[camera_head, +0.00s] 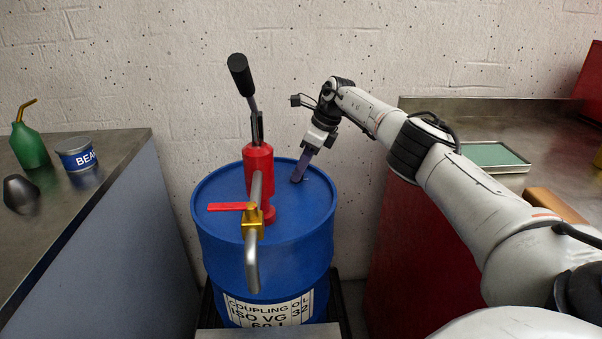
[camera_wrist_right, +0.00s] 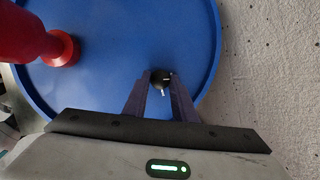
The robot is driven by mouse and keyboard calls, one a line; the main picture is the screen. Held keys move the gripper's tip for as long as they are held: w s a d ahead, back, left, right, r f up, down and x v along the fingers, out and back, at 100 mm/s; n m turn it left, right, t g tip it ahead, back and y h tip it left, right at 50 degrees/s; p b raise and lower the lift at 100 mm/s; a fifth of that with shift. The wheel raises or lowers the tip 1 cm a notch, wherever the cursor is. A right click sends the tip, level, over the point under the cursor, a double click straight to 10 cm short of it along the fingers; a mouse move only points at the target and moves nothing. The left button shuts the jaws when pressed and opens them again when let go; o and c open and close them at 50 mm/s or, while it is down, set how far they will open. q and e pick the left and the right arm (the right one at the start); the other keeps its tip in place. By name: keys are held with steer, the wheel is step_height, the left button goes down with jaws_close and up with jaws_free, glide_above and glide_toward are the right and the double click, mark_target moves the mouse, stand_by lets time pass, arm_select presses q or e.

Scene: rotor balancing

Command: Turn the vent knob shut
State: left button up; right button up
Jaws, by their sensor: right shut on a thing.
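The vent knob (camera_wrist_right: 160,78) is a small dark round knob with a white mark, on the lid of the blue drum (camera_head: 222,228). In the right wrist view it sits between the fingertips of my right gripper (camera_wrist_right: 160,84), which is shut on it. In the head view my right gripper (camera_head: 297,178) reaches down to the back right of the lid, and its fingers hide the knob. My left gripper is not in view.
A red hand pump (camera_head: 258,170) with a black-tipped lever, brass valve (camera_head: 253,222) and bent spout stands on the drum, left of my right gripper. A bench with a green oil can (camera_head: 28,146) and a blue tin (camera_head: 76,154) is at left. A tray (camera_head: 492,156) lies on the right bench.

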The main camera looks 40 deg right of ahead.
steer(key=shift+n+b, duration=0.3)
stand_by(0.5)
steer(key=o, duration=1)
steer(key=shift+o, duration=0.2)
steer(key=p+v, duration=0.2)
steer(key=v, duration=0.8)
steer(key=shift+r, duration=0.2)
